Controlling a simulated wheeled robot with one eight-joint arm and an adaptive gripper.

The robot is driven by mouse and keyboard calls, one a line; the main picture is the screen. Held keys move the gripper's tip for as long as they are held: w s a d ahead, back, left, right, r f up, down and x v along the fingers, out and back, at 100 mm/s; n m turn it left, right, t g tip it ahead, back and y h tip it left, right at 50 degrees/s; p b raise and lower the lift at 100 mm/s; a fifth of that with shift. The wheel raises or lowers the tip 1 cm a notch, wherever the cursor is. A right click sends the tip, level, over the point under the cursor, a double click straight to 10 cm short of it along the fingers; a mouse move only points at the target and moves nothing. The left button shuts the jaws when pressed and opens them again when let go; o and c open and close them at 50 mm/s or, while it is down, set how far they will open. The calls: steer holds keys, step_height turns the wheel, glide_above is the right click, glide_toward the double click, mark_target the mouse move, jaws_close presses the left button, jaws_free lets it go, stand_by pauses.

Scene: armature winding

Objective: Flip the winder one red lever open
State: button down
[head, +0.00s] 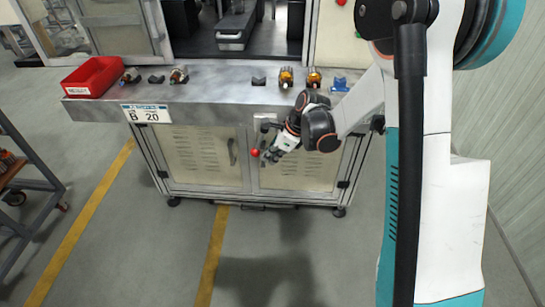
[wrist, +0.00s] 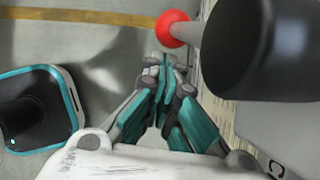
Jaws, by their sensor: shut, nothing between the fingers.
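The red lever shows in the head view as a round red knob (head: 254,152) in front of the cabinet's right door. In the wrist view the red knob (wrist: 172,28) sits on a short pale rod that runs right to a thick black cylinder (wrist: 265,45). My gripper (head: 270,154) is low in front of the cabinet, just right of the knob. In the wrist view my gripper (wrist: 164,62) has its teal-padded fingers shut and empty, with the tips just below the knob. I cannot tell whether they touch it. My gripper hides part of the lever in the head view.
The grey bench top (head: 215,84) above the cabinet holds a red bin (head: 93,77), several armatures and small dark holders. A blue piece (head: 339,84) lies near its right end. A cart (head: 22,180) stands at the left. The floor in front is clear.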

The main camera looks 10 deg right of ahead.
steer(key=shift+r, duration=0.1)
stand_by(0.3)
steer(key=v, duration=1.1)
steer(key=shift+d+r, duration=0.2)
steer(key=shift+r, duration=0.15)
steer(key=shift+s, duration=0.1)
steer(key=s+r+n+t+h, duration=0.2)
steer(key=s+r+n, duration=0.2)
steer(key=s+n, duration=0.7)
steer(key=s+r+n+t+h, duration=0.2)
steer(key=s+r+n, duration=0.3)
steer(key=s+n, duration=0.7)
steer(key=shift+s+a+h, duration=0.25)
steer(key=shift+s+h, duration=0.15)
steer(key=shift+s, duration=0.15)
steer(key=shift+r, duration=0.1)
